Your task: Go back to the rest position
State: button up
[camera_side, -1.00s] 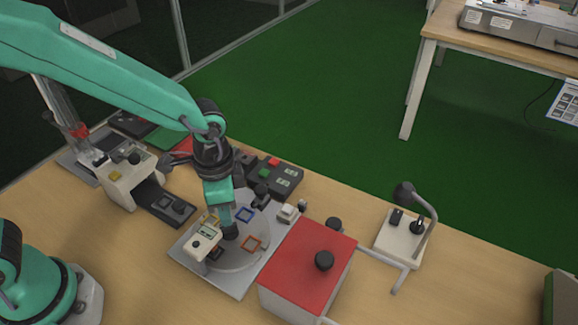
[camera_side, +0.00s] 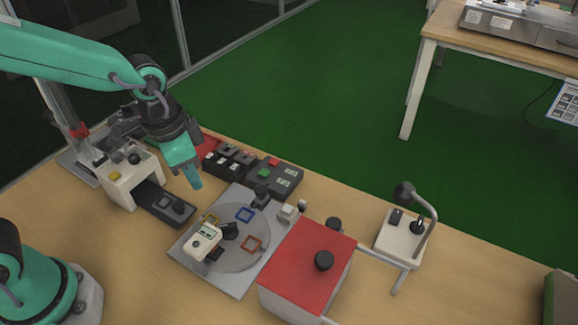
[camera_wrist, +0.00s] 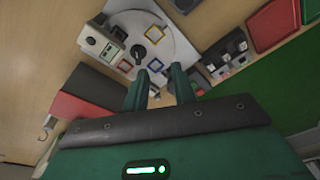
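My teal gripper (camera_side: 194,182) hangs in the air above the table in the side view, to the upper left of the round disc. In the wrist view its two fingers (camera_wrist: 160,88) stand apart with a gap between them and nothing held. Below it is a grey plate (camera_side: 190,262) with a round disc (camera_side: 233,262) marked with yellow, blue and orange squares. A black knob (camera_side: 229,231) sits on the disc, apart from my gripper; it also shows in the wrist view (camera_wrist: 138,52).
A white device with a small display (camera_side: 204,240) stands on the plate. A red-lidded box (camera_side: 303,270) is to its right. A beige machine (camera_side: 128,180) and button boxes (camera_side: 282,176) stand near my gripper. A lamp-like stand (camera_side: 398,240) is farther right.

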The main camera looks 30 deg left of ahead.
jog(key=s+a+r+n+t, duration=0.4)
jog(key=s+a+r+n, duration=0.2)
jog(key=a, duration=0.6)
jog(key=shift+s+r+y, duration=0.3)
jog(key=shift+s+r, duration=1)
jog(key=shift+r, duration=0.3)
